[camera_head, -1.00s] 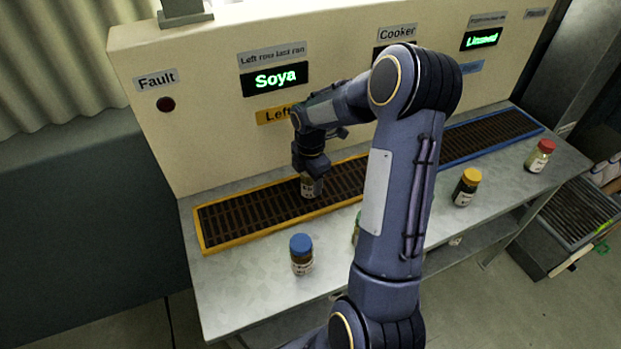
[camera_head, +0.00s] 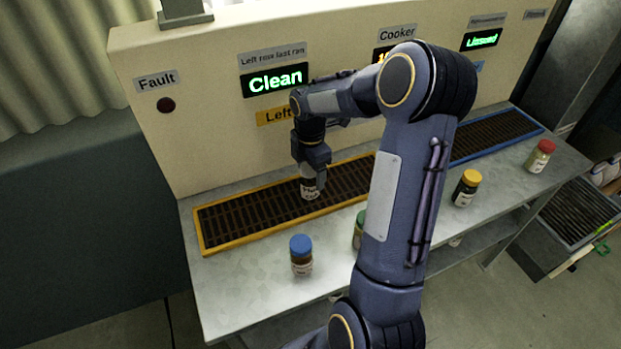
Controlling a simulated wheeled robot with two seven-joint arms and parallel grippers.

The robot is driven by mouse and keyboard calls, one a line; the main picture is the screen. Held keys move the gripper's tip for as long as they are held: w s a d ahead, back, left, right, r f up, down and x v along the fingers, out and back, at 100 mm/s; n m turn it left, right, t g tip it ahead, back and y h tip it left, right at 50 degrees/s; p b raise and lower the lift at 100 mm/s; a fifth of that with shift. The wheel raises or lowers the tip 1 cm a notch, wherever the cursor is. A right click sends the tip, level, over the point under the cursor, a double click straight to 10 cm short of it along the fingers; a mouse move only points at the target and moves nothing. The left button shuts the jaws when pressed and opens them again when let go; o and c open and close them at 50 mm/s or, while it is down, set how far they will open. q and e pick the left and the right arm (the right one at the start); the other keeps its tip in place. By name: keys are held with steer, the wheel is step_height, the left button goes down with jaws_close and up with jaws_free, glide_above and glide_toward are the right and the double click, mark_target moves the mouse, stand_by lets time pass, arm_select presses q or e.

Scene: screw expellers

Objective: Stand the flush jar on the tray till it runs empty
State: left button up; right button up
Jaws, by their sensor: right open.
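A small labelled jar (camera_head: 310,190) stands upright on the slatted left tray (camera_head: 225,232), which has a yellow rim. I take it for the flush jar; its label is too small to read. My right gripper (camera_head: 311,176) is open and pointing down at the jar's top, with its fingers around or just above it, hiding the cap. The display (camera_head: 275,81) under "Left row last ran" reads "Clean" in green. My left gripper is not in view.
A blue-capped jar (camera_head: 301,256), a green-capped jar (camera_head: 358,232) partly behind my arm, a yellow-capped jar (camera_head: 466,188) and a red-capped jar (camera_head: 540,156) stand along the bench front (camera_head: 240,290). A blue-rimmed tray (camera_head: 495,135) lies right. The fault lamp (camera_head: 166,104) is dark.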

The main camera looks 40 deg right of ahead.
step_height(320, 180, up, 8)
steer(key=shift+f, duration=0.2)
steer(key=shift+a+r, duration=0.1)
steer(key=shift+r, duration=0.25)
steer(key=s+a+r+m+t+y, duration=0.25)
steer(key=s+a+r+m, duration=0.35)
steer(key=s+a+m, duration=0.4)
steer(key=s+a+f+m+t+y, duration=0.1)
steer(key=s+a+f+m+t, duration=0.2)
steer(key=s+a+m, duration=0.5)
steer(key=shift+s+a, duration=0.85)
steer(key=shift+s, duration=0.15)
